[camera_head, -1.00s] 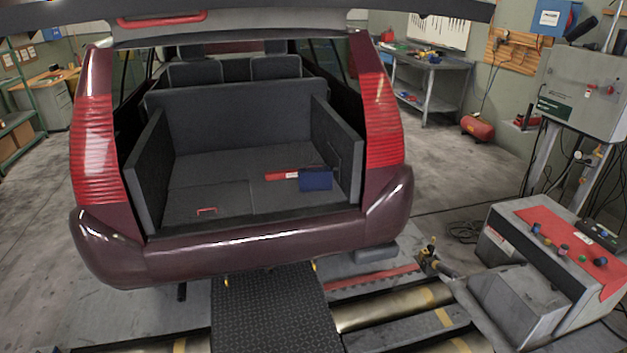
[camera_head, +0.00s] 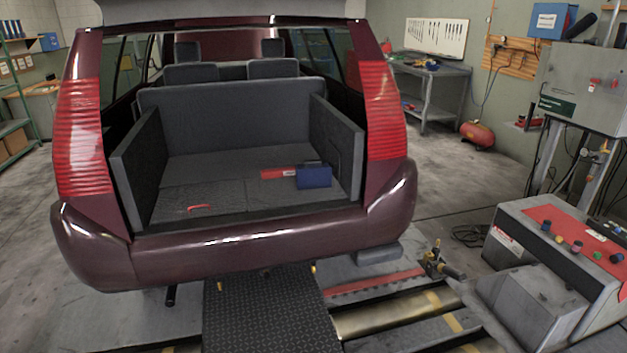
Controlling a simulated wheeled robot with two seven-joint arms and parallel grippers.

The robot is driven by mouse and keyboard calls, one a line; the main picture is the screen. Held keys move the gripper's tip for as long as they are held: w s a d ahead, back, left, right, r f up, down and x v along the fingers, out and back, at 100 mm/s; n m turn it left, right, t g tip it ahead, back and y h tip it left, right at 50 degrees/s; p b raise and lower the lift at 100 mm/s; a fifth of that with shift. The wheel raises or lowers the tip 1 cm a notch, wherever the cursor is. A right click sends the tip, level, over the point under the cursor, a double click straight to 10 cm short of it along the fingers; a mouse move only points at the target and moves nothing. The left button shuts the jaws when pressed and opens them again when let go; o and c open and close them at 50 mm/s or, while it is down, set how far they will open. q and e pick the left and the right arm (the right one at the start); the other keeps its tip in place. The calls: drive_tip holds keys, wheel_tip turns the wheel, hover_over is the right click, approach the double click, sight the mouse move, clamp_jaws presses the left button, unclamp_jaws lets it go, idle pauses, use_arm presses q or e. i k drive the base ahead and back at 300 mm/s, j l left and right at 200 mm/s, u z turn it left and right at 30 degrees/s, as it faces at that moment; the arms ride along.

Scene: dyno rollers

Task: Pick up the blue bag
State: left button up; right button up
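The blue bag (camera_head: 314,177) sits on the floor of the open car trunk (camera_head: 225,165), toward its right side. It is dark blue, boxy and upright, with a dark top. A red item (camera_head: 276,173) with a white label lies just left of it, partly behind it. Neither of my grippers shows in the head view.
The maroon rear bumper (camera_head: 250,245) runs across the front of the trunk, with side panels left and right. A dark textured ramp plate (camera_head: 262,310) lies below it. A control console (camera_head: 560,255) stands at the right, beside metal rollers (camera_head: 390,313). Open floor lies between car and workbench.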

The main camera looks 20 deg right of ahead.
sight(319, 175)
drive_tip(key=i+z, duration=0.1)
drive_tip(key=i, duration=1.8)
